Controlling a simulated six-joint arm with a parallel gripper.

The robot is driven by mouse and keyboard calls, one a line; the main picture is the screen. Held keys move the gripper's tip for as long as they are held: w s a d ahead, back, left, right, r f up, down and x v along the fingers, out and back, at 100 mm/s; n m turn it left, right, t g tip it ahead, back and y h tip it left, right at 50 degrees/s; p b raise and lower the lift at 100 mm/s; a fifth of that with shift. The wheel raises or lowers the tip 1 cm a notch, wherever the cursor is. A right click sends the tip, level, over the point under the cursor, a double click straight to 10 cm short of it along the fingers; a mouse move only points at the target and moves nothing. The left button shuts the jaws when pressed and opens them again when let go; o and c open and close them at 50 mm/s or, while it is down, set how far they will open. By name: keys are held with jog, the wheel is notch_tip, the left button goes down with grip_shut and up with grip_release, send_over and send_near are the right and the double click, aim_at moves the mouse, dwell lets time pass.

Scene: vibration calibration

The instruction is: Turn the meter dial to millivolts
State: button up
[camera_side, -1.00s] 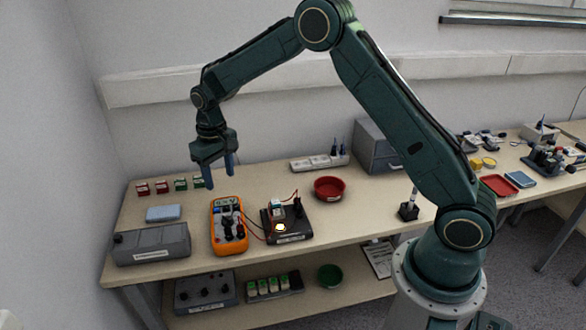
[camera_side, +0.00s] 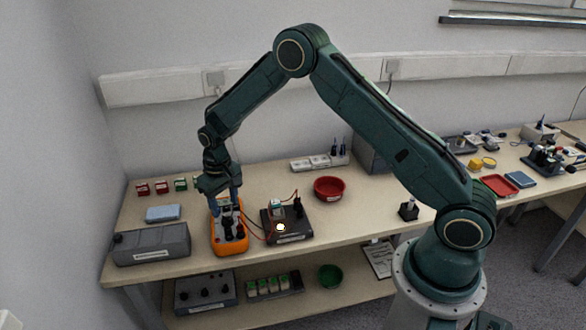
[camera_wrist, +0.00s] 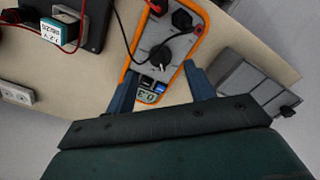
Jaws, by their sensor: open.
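The orange meter (camera_side: 229,242) lies on the bench, with leads plugged into its near end. In the wrist view the meter (camera_wrist: 203,31) shows its grey face, a lit display (camera_wrist: 148,96) and a black dial (camera_wrist: 160,56); I cannot read the dial's setting. My gripper (camera_side: 226,208) is above the meter's display end, fingers pointing down. In the wrist view my gripper (camera_wrist: 160,88) is open, its blue fingers on either side of the display end, with nothing between them that I can see gripped. In the side view the gripper partly hides the display and dial.
A black base with a lit lamp (camera_side: 281,228) stands right of the meter, joined by red and black leads. A grey box (camera_side: 152,243) is at left, with a blue block (camera_side: 163,213) behind it. A red bowl (camera_side: 329,188) sits farther right.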

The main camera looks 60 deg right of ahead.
aim_at(227, 217)
jog(key=shift+f, duration=2.2)
jog(key=c, duration=1)
